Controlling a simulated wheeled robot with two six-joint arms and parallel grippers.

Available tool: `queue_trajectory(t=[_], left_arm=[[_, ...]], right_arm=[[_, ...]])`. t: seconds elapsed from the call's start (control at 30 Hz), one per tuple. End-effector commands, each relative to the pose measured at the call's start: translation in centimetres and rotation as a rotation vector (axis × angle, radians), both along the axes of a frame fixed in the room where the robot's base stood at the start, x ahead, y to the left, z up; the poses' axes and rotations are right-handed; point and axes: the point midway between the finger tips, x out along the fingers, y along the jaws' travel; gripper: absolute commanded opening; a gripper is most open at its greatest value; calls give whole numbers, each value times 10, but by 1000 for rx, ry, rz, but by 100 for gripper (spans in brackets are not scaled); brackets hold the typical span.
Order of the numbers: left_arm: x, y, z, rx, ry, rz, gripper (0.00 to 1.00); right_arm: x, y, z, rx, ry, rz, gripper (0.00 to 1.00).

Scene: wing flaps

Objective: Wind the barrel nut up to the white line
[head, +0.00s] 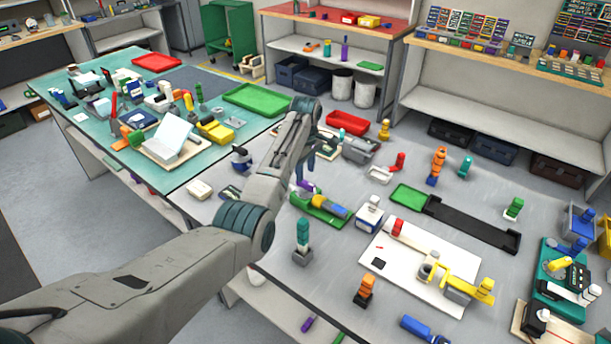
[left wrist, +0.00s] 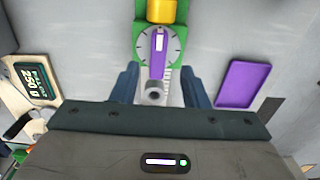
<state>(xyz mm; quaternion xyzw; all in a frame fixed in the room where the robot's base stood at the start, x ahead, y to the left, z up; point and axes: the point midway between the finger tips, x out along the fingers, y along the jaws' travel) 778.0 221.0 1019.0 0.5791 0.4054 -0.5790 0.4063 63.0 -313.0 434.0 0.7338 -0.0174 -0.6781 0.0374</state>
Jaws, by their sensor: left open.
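My left gripper (head: 305,176) is open, its two blue fingers pointing down over the green-based device (head: 318,212). The device carries a yellow and blue cylinder (head: 328,207) and a purple part (head: 306,187). In the left wrist view the open fingers (left wrist: 158,88) stand either side of the purple part (left wrist: 157,68) and a grey round end (left wrist: 153,91), without visible contact. I cannot tell which part is the barrel nut.
A purple tray (left wrist: 243,83) lies right of the device in the wrist view, and a display reading 250 (left wrist: 35,80) lies left. In the head view a white board (head: 425,250) and a teal block on a grey base (head: 302,240) stand nearby.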

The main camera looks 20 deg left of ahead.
Motion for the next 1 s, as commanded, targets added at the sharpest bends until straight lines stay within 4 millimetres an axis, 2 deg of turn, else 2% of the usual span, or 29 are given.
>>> queue_trajectory(t=[0.13,0.3,0.43,0.63,0.67,0.87,1.0], left_arm=[[-1,0,-23,0,3,0,41],[0,0,-41,0,1,0,41],[0,0,-46,1,-1,0,41],[0,0,-46,1,-1,0,41],[0,0,-46,1,-1,0,39],[0,0,-46,1,-1,0,0],[0,0,-46,1,-1,-1,0]], right_arm=[[5,0,9,0,-6,-1,36],[26,1,13,1,-31,0,36],[29,2,13,2,-37,0,36],[21,4,12,5,-27,-1,36],[19,4,12,5,-25,-1,36],[15,4,12,5,-19,-1,36],[15,4,12,5,-19,-1,36]])
